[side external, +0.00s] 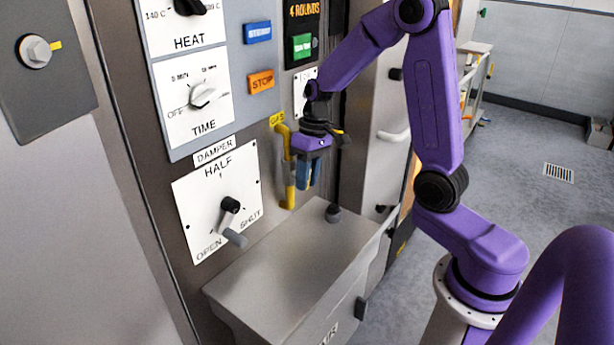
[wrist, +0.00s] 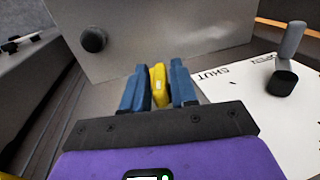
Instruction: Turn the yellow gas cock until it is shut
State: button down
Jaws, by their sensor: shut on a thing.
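In the wrist view, my gripper (wrist: 158,88) is shut on the yellow handle of the gas cock (wrist: 158,84), which sits between the two blue fingers. In the side view the fingers hide most of the handle, so I cannot tell its exact angle to the pipe.
The damper plate (side external: 190,190) with its grey-tipped lever (side external: 233,238) is left of the pipe. A grey metal box (side external: 290,265) with a black knob (side external: 333,213) juts out below my gripper. Heat and time dials are above left. Open floor lies at right.

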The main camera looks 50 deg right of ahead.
jog(key=y, duration=0.4)
jog(key=shift+w+d+y, duration=0.15)
jog(key=shift+d+y, duration=0.15)
jog(key=y, duration=0.4)
jog(key=shift+f+y, duration=0.15)
jog(key=shift+y, duration=0.15)
jog(key=c, duration=1.1)
grip_release()
jog(key=shift+y, duration=0.3)
jog(key=shift+d+r, duration=0.45)
jog(key=shift+r, duration=1)
jog(key=shift+d+r, duration=0.4)
jog(key=shift+r, duration=1)
jog(key=shift+d+r, duration=0.45)
jog(key=shift+r, duration=1)
